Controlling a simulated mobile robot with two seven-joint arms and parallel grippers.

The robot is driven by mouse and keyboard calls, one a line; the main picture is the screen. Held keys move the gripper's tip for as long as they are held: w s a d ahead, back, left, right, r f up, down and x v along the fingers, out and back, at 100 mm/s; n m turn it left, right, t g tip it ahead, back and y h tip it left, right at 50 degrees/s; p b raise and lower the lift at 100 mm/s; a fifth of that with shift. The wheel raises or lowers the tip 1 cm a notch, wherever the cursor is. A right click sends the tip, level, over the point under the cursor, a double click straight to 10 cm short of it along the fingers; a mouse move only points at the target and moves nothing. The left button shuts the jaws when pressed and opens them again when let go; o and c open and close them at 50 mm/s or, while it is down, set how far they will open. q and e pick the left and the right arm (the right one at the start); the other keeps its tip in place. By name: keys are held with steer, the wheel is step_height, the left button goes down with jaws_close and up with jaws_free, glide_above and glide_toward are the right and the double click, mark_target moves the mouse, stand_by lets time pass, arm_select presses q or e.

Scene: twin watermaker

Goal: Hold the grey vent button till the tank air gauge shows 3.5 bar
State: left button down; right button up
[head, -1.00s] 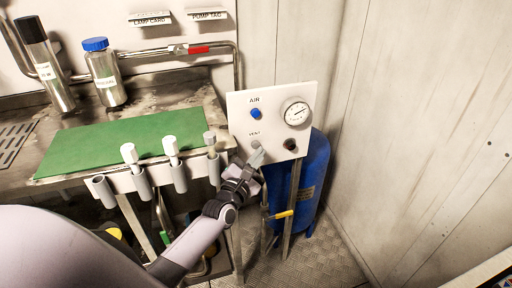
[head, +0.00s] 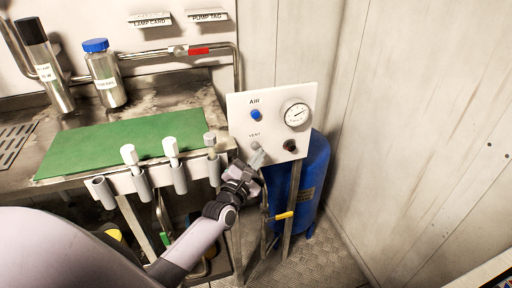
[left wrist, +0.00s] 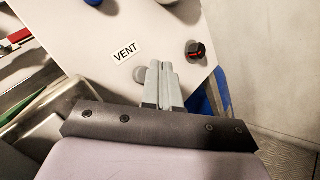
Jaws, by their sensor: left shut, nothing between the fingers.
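The white panel (head: 240,104) carries a round gauge (head: 296,114) at upper right; its needle points up and right, but the scale is too small to read. The grey vent button (head: 255,146) is below the VENT label, and it shows in the left wrist view (left wrist: 139,74) partly behind my fingers. My left gripper (head: 256,157) is shut and empty, its tips at the panel close beside the button. In the left wrist view the fingertips (left wrist: 160,66) overlap the button's right edge; I cannot tell whether they press it. My right gripper is not in view.
A blue air button (head: 256,115) and a dark red-marked knob (head: 290,146) sit on the same panel. A blue tank (head: 314,180) stands behind it. Holders with white-capped tubes line the bench edge, left of my arm. A bare wall (head: 400,110) is on the right.

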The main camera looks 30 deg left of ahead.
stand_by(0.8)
arm_select(q)
steer(key=shift+w+a+b, duration=0.3)
steer(key=shift+a, duration=0.05)
